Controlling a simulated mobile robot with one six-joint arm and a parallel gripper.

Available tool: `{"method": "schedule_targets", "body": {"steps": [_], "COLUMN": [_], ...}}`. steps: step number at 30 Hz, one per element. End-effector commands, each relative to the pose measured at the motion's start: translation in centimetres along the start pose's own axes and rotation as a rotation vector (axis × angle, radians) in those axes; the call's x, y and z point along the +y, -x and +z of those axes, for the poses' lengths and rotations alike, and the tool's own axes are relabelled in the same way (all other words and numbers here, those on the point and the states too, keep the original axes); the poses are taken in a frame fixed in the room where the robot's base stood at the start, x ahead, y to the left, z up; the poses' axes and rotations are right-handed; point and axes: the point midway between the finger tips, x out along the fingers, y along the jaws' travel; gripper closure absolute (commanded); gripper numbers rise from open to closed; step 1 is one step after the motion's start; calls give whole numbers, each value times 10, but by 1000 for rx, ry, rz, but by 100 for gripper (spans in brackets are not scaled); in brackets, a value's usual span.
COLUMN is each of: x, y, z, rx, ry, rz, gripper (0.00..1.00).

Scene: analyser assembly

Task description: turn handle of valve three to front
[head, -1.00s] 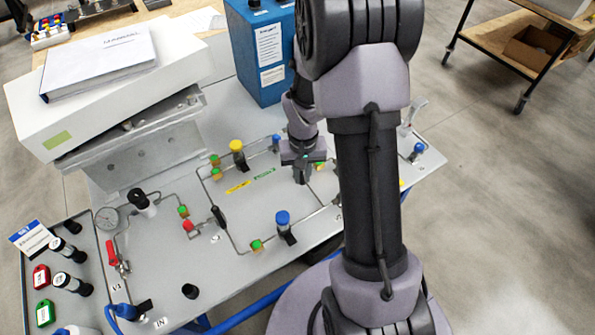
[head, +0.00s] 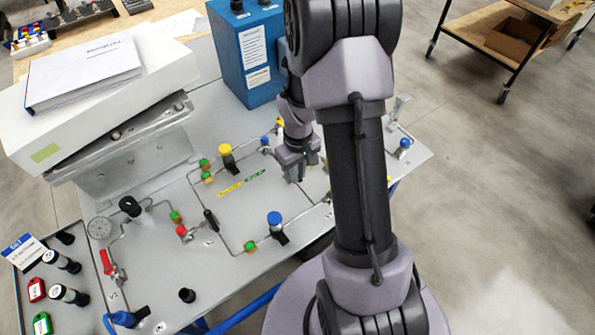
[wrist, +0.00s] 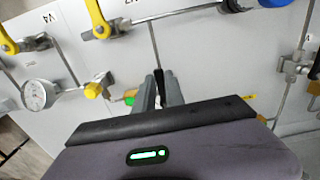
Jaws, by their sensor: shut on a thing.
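My gripper (head: 300,176) points down over the grey panel (head: 225,262), right of the yellow and green labels in the head view. In the wrist view, my gripper (wrist: 158,90) is shut on a black valve handle (wrist: 158,76). The handle's tip shows between the fingers, and a thin pipe runs on from it. The valve body is mostly hidden behind the gripper, and I cannot read its label. A green fitting (wrist: 130,97) is just left of the fingers. In the head view the gripper hides this handle.
Yellow-handled valves (wrist: 97,18) and a gauge (wrist: 39,94) stand nearby in the wrist view. In the head view, a blue-capped valve (head: 275,220) and a yellow-capped valve (head: 226,153) rise from the panel. A blue box (head: 246,60) stands behind. Thin pipes cross the panel.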

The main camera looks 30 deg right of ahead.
Motion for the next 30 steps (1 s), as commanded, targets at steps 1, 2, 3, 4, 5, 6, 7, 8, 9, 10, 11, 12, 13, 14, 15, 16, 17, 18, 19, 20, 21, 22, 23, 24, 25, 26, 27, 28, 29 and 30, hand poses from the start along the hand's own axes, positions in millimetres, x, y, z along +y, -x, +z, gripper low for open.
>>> {"method": "schedule_targets", "body": {"steps": [1,2,3,4,5,6,7,8,9,10,11,12,13,14,15,16,17,18,19,20,21,22,23,24,25,26,27,28,29,30], "x": [0,0,0,0,0,0,0,0,0,0,0,0,0,0,0,0,0,0,0,0,0,0,0,0,0,0,1,1,1,1], "y": [0,0,0,0,0,0,0,0,0,0,0,0,0,0,0,0,0,0,0,1,2,5,9,16,23,32,44,55,65,80], "z": [-1,-1,-1,-1,-1,-1,-1,-1,-1,-1,-1,-1,0,0,0,0,0,0,0,0,0,-1,-1,-1,-1,-1,-1,-1,-1,-2], "rx": [2,2,2,2,2,2,2,2,2,2,2,2,1,1,1,1,1,1,1,1,1,2,2,3,3,4,5,5,6,6], "ry": [3,3,3,2,2,2,2,2,2,2,1,1,1,1,1,1,0,0,0,0,0,0,0,-1,-1,-1,-1,0,0,0], "rz": [1,1,1,1,1,1,1,1,1,1,1,1,1,1,1,1,1,1,1,1,1,1,1,1,2,2,3,3,3,3], "gripper": [100,100,100,100,100,100,100,100,78,72,66,64,64,64,64,64,64,64,64,64,64,64,64,64,64,64,64,64,64,64]}}
